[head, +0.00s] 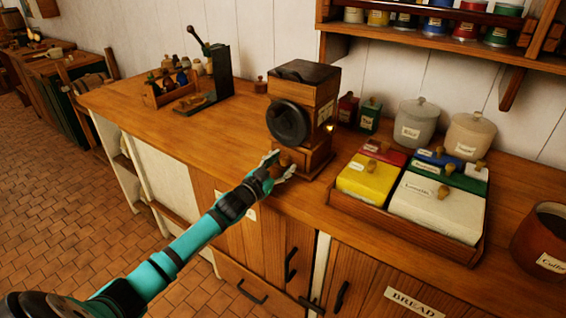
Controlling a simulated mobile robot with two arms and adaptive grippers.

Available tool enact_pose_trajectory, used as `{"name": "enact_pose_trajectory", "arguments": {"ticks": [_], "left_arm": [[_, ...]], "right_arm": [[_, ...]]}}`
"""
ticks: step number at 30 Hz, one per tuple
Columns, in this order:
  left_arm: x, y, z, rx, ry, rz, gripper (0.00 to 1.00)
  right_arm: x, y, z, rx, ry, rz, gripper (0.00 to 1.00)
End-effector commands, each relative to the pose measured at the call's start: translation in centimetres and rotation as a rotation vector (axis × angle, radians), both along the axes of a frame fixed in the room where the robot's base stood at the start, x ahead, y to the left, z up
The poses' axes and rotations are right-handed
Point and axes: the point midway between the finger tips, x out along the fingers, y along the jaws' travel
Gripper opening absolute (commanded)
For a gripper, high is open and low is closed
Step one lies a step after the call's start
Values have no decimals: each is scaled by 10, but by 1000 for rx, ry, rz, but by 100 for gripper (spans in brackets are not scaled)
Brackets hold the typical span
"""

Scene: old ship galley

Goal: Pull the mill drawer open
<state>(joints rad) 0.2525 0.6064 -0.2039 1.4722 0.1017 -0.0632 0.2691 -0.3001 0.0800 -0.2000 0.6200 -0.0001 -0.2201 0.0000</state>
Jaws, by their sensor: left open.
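The mill (303,88) is a wooden box with a dark top and a round black wheel on its front left side. It stands upright near the front edge of the wooden counter. Its drawer (312,158) is low in the base and partly hidden by my gripper. My left gripper (284,165) is open at the front of the mill's base, with its fingers around or right beside the drawer's knob; I cannot tell whether they touch it. I cannot tell if the drawer is out at all. My right gripper is not in view.
A wooden tray (424,238) with coloured lidded boxes stands right of the mill. Two small tins and lidded jars (416,122) stand behind it. Left of the mill, the counter (190,130) is clear up to a small rack (165,90).

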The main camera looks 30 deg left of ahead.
Motion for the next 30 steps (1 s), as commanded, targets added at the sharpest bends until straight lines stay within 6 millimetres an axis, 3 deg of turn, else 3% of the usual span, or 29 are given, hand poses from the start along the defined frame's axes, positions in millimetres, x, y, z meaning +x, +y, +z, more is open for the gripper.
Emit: {"name": "enact_pose_trajectory", "arguments": {"ticks": [12, 23, 30], "left_arm": [[8, -1, 0, 0, -1, -1, 47], [8, -1, 0, 0, -1, -1, 0], [8, -1, 0, 0, -1, -1, 0]], "right_arm": [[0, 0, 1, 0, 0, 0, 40], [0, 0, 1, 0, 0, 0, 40], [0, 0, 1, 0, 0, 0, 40]]}}
